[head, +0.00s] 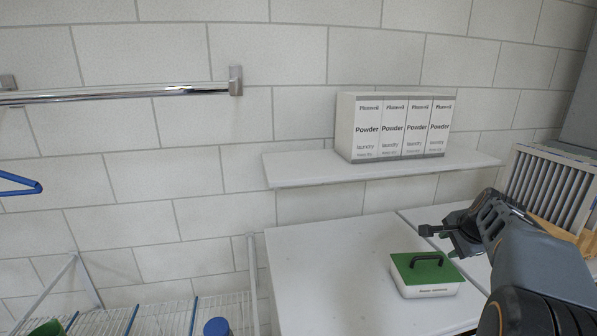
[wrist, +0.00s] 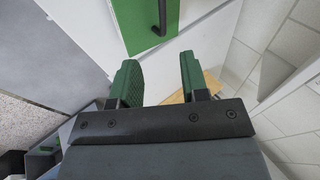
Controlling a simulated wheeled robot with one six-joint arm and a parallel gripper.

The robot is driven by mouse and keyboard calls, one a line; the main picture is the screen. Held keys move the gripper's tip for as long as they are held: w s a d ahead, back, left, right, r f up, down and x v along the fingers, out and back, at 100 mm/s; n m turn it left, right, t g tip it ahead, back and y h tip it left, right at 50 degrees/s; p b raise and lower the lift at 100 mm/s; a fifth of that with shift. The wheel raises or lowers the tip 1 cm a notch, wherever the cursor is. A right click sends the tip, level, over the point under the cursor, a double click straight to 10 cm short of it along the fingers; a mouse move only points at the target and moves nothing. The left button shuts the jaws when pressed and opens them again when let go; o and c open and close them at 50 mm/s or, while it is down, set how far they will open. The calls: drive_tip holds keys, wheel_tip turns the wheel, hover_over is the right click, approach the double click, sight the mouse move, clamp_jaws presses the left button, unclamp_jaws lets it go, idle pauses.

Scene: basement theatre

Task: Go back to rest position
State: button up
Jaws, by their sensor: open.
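My gripper (head: 440,242) is at the right of the head view, just above and beside a white box with a green lid (head: 425,273) and a dark handle. In the wrist view my gripper (wrist: 158,75) has its two green-padded fingers apart, with nothing between them. The green lid (wrist: 128,22) and its dark handle show beyond the fingertips there. The gripper looks apart from the handle. The box sits on a white worktop (head: 320,270).
Several laundry powder boxes (head: 400,127) stand on a white wall shelf (head: 285,170) above the worktop. A chrome rail (head: 120,94) and a blue hanger (head: 20,184) are at left. A wire rack (head: 165,317) is low left. A grey slatted panel (head: 545,190) stands at right.

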drive_tip(key=s+a+f+n+g+p, duration=0.1)
drive_tip(key=s+a+n, duration=0.4)
drive_tip(key=a, duration=0.3)
drive_tip(key=s+a+f+n+g+p, duration=0.1)
drive_tip(key=s+a+n+p, duration=0.1)
drive_tip(key=s+a+n, duration=0.4)
drive_tip(key=s+a+f+n+g+y+p, duration=0.1)
drive_tip(key=s+a+n, duration=0.4)
drive_tip(key=a, duration=0.6)
drive_tip(key=shift+s+a+f+n+p, duration=0.4)
drive_tip(key=shift+n+p, duration=0.25)
drive_tip(key=shift+n, duration=0.15)
drive_tip(key=shift+d, duration=0.1)
